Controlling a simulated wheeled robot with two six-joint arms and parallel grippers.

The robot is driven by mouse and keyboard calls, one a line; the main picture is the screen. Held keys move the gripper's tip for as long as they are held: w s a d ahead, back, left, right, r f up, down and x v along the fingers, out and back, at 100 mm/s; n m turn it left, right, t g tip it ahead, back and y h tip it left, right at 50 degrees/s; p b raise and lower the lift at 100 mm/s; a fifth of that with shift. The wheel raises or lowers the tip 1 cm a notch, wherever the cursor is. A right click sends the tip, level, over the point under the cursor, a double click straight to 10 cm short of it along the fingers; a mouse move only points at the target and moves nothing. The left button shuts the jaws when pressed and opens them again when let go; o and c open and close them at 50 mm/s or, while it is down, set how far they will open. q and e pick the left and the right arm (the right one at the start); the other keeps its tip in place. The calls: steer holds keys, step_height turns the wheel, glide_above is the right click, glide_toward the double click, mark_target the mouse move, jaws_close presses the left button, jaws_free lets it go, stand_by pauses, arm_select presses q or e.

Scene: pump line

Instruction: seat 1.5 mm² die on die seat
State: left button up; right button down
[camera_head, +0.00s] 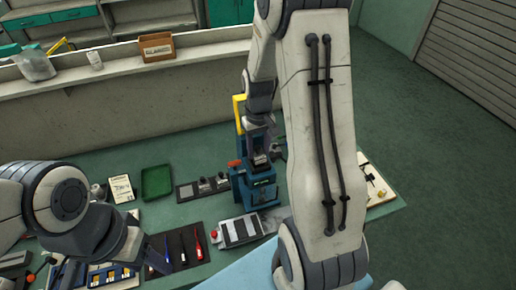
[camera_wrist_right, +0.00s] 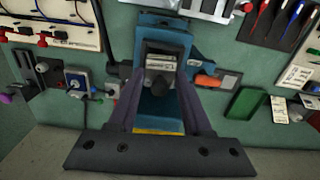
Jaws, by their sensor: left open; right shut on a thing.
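The blue press (camera_head: 254,190) stands on the green bench in the head view, with an orange knob on its left side. In the right wrist view the press (camera_wrist_right: 162,32) fills the middle. My right gripper (camera_wrist_right: 160,76) is at the press opening, its two fingers closed on a small grey metal die (camera_wrist_right: 159,62). The die is at the opening where the seat lies; I cannot tell whether it touches the seat, which is hidden. The right arm covers part of the head view. My left gripper (camera_head: 157,264) is open and empty, low at the left front over the bench.
A green tray (camera_head: 156,181) lies left of the press. A dark mat (camera_head: 181,250) with several coloured-handled tools lies at the front, near my left gripper. A grey block with dark strips (camera_head: 240,230) sits before the press. A low wall (camera_head: 120,100) runs behind the bench.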

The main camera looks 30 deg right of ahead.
steer(key=shift+m, duration=0.3)
steer(key=shift+f, duration=0.15)
stand_by(0.8)
steer(key=shift+f, duration=0.85)
stand_by(1.5)
steer(key=shift+c, duration=0.5)
jaws_free()
steer(key=shift+s, duration=0.1)
steer(key=shift+r, duration=0.1)
steer(key=shift+r+p, duration=3.2)
steer(key=shift+r, duration=0.55)
